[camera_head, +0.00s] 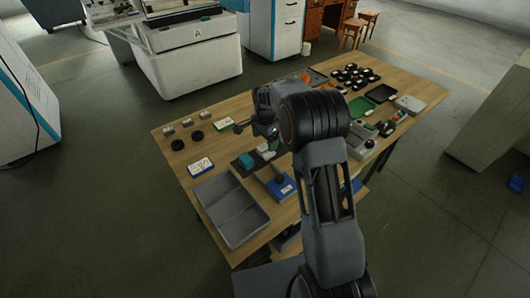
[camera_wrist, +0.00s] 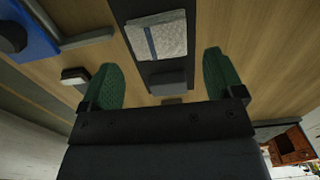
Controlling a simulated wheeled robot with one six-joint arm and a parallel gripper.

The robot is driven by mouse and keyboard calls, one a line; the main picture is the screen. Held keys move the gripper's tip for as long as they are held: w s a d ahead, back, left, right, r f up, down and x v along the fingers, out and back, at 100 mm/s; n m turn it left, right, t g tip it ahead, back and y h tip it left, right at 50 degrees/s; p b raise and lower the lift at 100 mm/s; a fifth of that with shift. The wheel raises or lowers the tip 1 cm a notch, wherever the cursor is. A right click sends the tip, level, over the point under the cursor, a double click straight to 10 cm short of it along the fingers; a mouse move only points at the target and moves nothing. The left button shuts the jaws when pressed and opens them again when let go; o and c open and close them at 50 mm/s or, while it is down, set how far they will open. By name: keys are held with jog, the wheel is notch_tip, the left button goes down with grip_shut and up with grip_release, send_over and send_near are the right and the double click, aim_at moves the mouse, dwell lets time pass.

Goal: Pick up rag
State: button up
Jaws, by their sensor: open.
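A pale grey-white folded rag (camera_wrist: 158,38) with a blue stripe lies on a dark flat block in the wrist view. It sits near the top of the picture, between the lines of my two fingers. My gripper (camera_wrist: 160,66) is open, with green pads on either side and nothing between them. The rag is apart from both pads. In the head view my gripper (camera_head: 264,130) hangs over the left-middle of the wooden table (camera_head: 228,108). My arm hides part of the table there, and I cannot clearly make out the rag in that view.
A grey two-compartment tray (camera_head: 232,209) lies at the table's near left corner. A blue-based tool (camera_head: 282,187) is close by. Black rings (camera_head: 197,136) and a white card (camera_head: 200,166) lie to the left. Several black parts (camera_head: 352,75) and a green tray (camera_head: 380,93) fill the far right.

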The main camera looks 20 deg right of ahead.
aim_at(266, 149)
jog(key=shift+s+d+f, duration=0.1)
jog(key=shift+f, duration=2.6)
jog(key=shift+c, duration=0.4)
jog(key=c, duration=0.6)
